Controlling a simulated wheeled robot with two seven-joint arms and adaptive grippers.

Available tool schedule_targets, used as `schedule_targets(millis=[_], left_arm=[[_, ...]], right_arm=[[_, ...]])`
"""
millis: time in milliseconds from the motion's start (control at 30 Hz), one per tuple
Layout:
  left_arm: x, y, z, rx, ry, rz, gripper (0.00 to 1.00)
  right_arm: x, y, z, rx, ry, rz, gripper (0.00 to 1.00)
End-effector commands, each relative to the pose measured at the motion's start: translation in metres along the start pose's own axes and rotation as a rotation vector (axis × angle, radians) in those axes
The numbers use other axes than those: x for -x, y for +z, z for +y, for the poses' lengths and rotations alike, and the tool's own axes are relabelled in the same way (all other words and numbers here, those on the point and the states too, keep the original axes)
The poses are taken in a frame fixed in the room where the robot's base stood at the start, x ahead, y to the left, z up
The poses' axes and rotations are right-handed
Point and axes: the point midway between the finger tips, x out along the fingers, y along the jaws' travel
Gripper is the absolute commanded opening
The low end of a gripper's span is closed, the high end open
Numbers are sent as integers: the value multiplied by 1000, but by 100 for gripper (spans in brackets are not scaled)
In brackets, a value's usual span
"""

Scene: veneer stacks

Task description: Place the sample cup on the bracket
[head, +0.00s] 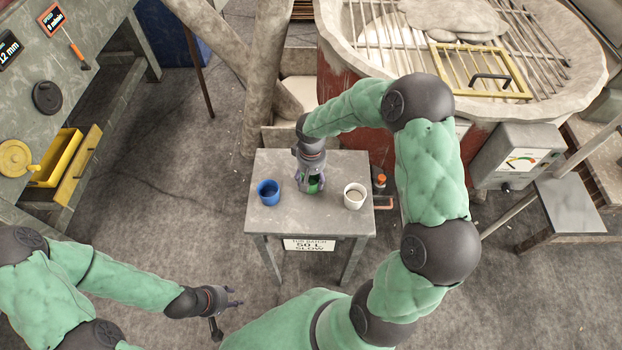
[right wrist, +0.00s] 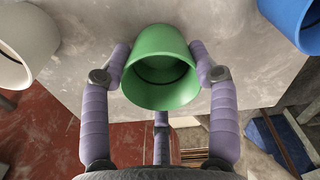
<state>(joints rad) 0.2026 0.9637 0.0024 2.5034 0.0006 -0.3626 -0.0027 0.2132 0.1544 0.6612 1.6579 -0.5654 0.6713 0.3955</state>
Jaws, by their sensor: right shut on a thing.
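A green cup (head: 312,186) is between the fingers of my right gripper (head: 311,180), over the middle of the small grey table (head: 290,222). In the right wrist view, the purple fingers press on both sides of the green cup (right wrist: 161,68). Whether the cup touches the tabletop is hard to tell. A blue cup (head: 268,191) stands to its left and a white cup (head: 354,195) to its right. My left gripper (head: 237,297) is empty and open, low over the floor. I cannot pick out a bracket with certainty.
A large round vat (head: 340,62) with a grate stands behind the table. A gauge box (head: 518,155) and grey stand (head: 571,203) are at right. A workbench (head: 85,100) fills the left.

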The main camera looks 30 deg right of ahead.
Motion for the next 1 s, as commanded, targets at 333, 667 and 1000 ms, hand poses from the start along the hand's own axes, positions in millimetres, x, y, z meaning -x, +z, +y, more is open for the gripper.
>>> schedule_targets(millis=[333, 667, 1000], left_arm=[[-2, 0, -1, 0, 0, 0, 40], [-3, 0, -1, 0, 0, 0, 40], [2, 0, 1, 0, 0, 0, 40]], right_arm=[[-4, -1, 0, -1, 0, 3, 34], [-5, -1, 0, -2, 0, 3, 84], [5, -1, 0, -2, 0, 5, 84]])
